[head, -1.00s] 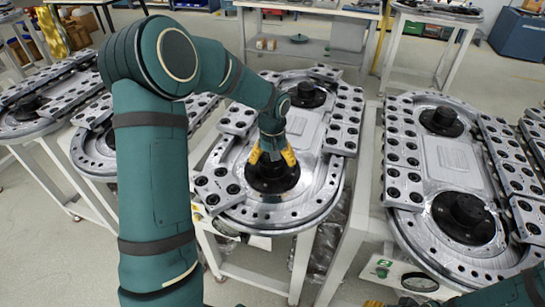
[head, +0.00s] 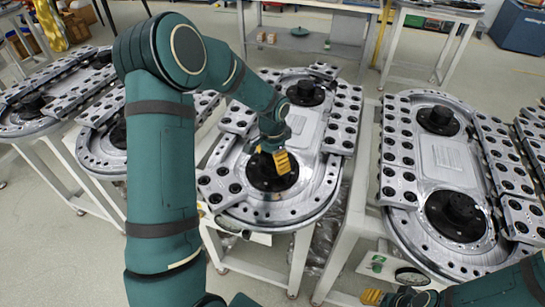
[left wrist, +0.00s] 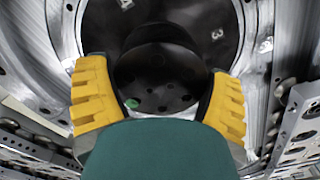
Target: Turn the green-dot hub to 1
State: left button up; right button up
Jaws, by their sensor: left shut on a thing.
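The green-dot hub (left wrist: 160,72) is a round black knob with small holes in its face. Its green dot (left wrist: 131,104) lies at the lower left of that face in the left wrist view. The hub stands on a black disc (left wrist: 196,22) with white marks, a 4 at upper left and a 3 at upper right; I see no 1. My left gripper (left wrist: 158,98) is shut on the hub, one yellow finger on each side. In the head view my left gripper (head: 270,161) is over the near black disc (head: 272,184) of the middle track, hiding most of the hub.
The far hub (head: 305,89) of the same track is free. Another track (head: 447,158) stands to the right with two black hubs. More tracks stand at the left.

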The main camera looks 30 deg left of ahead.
aim_at(272, 157)
pick_arm(q)
jog(key=shift+m, duration=0.9)
jog(key=o, duration=0.9)
jog(key=shift+o, duration=0.2)
notch_tip(272, 157, up, 12)
